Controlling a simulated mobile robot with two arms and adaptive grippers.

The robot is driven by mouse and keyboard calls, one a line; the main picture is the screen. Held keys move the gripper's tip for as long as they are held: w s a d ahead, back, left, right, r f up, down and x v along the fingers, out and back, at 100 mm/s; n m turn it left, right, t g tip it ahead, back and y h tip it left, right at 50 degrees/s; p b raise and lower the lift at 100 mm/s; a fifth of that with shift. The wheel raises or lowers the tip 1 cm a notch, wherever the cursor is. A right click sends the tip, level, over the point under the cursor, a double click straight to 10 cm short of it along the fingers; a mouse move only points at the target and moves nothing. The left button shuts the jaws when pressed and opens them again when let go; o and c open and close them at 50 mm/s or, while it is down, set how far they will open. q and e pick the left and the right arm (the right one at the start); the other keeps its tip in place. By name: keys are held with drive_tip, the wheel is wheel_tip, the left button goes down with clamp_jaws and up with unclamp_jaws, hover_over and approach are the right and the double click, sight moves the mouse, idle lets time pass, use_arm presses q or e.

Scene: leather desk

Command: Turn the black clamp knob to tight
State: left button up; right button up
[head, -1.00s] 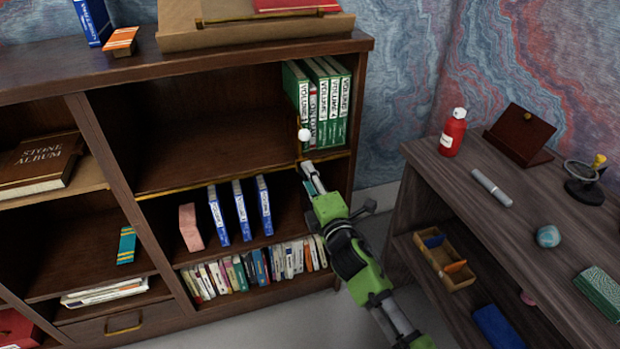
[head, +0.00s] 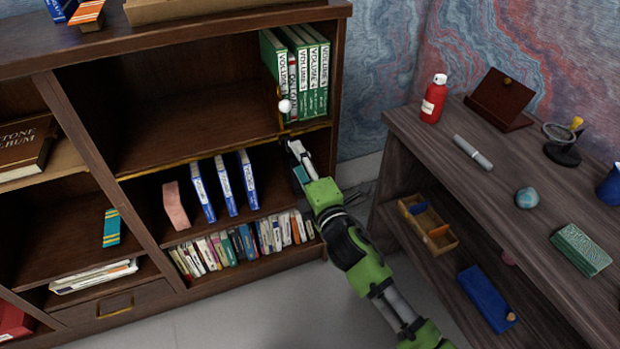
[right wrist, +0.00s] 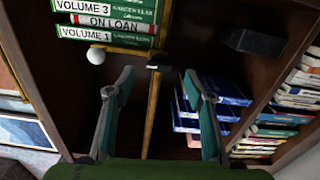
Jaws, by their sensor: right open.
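A small black piece that looks like the clamp knob (right wrist: 158,67) sits on the brass rail (right wrist: 153,105) in the right wrist view, just beyond and between my fingertips. Its turn setting is too small to tell. In the head view my right gripper (head: 296,150) is at the front of the bookcase, below the green volumes, and I cannot pick out the knob there. In the right wrist view the two teal-sided fingers of my right gripper (right wrist: 159,82) are apart, with nothing held between them. My left gripper is not in view.
A white ball (head: 285,106) stands near the green volumes (head: 303,65). Blue books (head: 226,186) lean on the shelf below. A dark wooden desk (head: 490,210) with a red bottle (head: 434,98) stands at the right. Grey floor lies between bookcase and desk.

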drive_tip(key=v, duration=0.7)
idle(0.3)
